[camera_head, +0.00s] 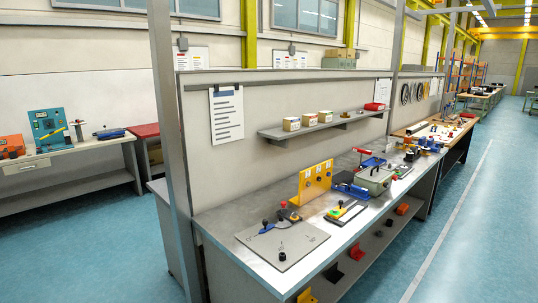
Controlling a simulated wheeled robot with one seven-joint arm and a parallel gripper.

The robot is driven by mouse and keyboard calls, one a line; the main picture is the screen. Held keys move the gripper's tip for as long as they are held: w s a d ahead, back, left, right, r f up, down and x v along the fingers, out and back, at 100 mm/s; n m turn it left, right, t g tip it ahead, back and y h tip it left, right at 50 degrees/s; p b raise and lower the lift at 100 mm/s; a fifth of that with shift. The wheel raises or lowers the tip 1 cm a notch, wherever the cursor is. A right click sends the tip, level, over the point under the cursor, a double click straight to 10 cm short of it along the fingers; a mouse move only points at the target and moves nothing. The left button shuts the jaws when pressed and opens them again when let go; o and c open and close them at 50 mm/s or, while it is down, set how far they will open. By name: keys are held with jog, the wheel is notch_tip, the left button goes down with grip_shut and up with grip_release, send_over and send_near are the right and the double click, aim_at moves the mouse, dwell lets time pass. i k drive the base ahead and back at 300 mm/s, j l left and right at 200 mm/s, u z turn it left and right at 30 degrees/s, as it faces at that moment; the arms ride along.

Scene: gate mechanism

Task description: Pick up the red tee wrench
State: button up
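A small red bar-shaped piece (362,151) shows at the back of the long workbench (225,222), just left of and above a blue piece (373,162). It may be the red tee wrench, but it is too small to tell its shape for sure. My gripper is not in view.
On the near bench end lies a grey plate (300,246) with black knobs. A shelf (325,127) hangs above. Blue floor (475,240) is clear at right.

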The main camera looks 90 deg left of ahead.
aim_at(360, 167)
jog(key=u, duration=2.45)
jog(key=i+l+z, duration=0.4)
jog(key=i, duration=1.1)
jog(key=i+z, duration=0.4)
jog(key=i, duration=1.05)
jog(key=i+u, duration=0.1)
jog(key=i, duration=0.65)
jog(key=i+l, duration=0.15)
jog(key=i, duration=0.55)
jog(key=i+u, duration=0.25)
jog(key=u, duration=0.15)
jog(key=i+u, duration=0.25)
jog(key=u, duration=0.15)
jog(key=i+l+u, duration=0.1)
jog(key=i+u, duration=0.15)
jog(key=u, duration=0.2)
jog(key=i+u, duration=0.2)
jog(key=u, duration=0.3)
jog(key=i+u, duration=0.25)
jog(key=u, duration=0.25)
jog(key=i+l+u, duration=0.15)
jog(key=u, duration=0.3)
jog(key=i+l+u, duration=0.2)
jog(key=u, duration=0.3)
